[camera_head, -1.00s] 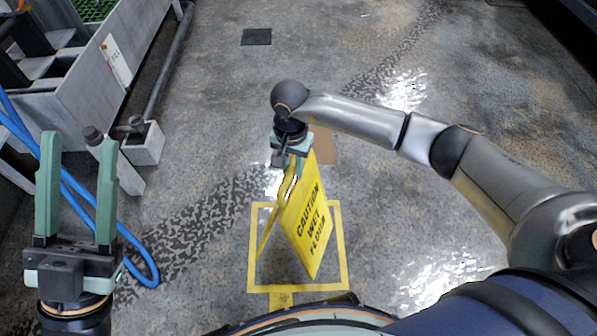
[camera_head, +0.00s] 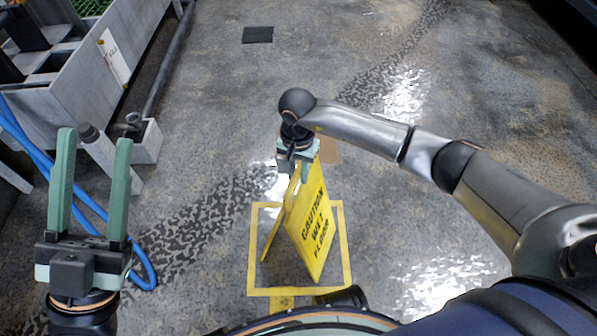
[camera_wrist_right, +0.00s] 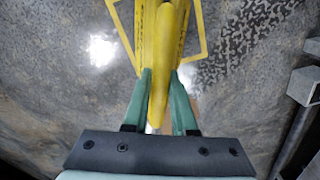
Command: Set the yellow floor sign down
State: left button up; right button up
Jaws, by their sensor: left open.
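The yellow floor sign (camera_head: 313,222), lettered "CAUTION WET FLOOR", is upright with its two panels spread, over a yellow square outline (camera_head: 346,250) on the floor. Its lower edges appear inside the outline; I cannot tell whether they touch the floor. My right gripper (camera_head: 297,165) is above the sign at its top edge. In the right wrist view the fingers of this gripper (camera_wrist_right: 160,100) are shut on the sign's yellow top (camera_wrist_right: 166,60), one on each side. My left gripper (camera_head: 95,140) is open and empty at the left, well apart from the sign.
A grey metal bin (camera_head: 62,88) stands at the upper left, with blue hoses (camera_head: 30,147) running down beside my left gripper. A dark floor plate (camera_head: 257,35) lies at the back.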

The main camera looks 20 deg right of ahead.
jog(key=o, duration=0.4)
jog(key=shift+o, duration=0.2)
